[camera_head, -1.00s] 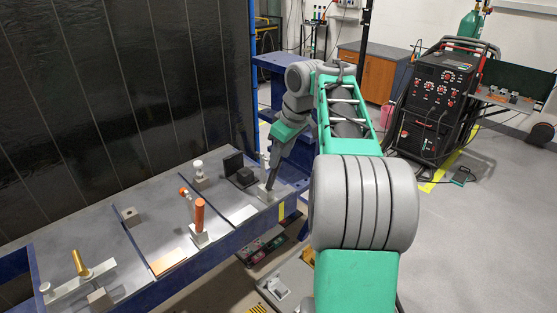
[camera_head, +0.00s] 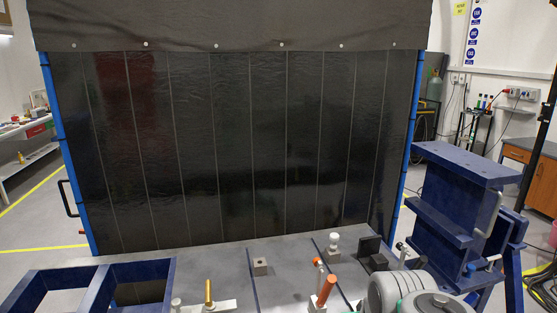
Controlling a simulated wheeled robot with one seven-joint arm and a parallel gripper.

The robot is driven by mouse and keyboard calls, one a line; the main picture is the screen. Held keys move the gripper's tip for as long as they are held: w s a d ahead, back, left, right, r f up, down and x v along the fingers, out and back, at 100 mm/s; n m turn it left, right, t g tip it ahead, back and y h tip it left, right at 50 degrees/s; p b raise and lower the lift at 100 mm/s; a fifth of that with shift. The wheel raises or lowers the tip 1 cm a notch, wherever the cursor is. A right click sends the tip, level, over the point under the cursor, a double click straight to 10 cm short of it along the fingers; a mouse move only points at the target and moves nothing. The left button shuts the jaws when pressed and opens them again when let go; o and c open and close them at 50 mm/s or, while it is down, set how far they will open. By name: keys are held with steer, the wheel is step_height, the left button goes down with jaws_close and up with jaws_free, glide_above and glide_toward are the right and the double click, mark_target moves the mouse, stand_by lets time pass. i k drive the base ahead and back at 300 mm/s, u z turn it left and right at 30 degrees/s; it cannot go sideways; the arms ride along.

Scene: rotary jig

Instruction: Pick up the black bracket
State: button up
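The black bracket (camera_head: 371,246) stands at the right end of the grey table top, with an upright plate and a lower block in front of it. Its lower part is close to my arm in the picture. My grey arm shows at the bottom right corner, but my gripper itself is not visible, so I cannot see its fingers or whether they touch anything.
Clamps with an orange handle (camera_head: 326,291), a white knob (camera_head: 334,240) and a yellow handle (camera_head: 209,292) stand on the table. A small grey block (camera_head: 260,266) sits mid-table. A black curtain (camera_head: 240,150) hangs behind. A blue stand (camera_head: 465,190) is at right.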

mark_target(368, 256)
steer(key=k, duration=1)
steer(key=z, duration=1.8)
steer(key=i, duration=1.4)
steer(key=u, duration=2.15)
steer(key=i, duration=0.55)
steer(key=u, duration=0.05)
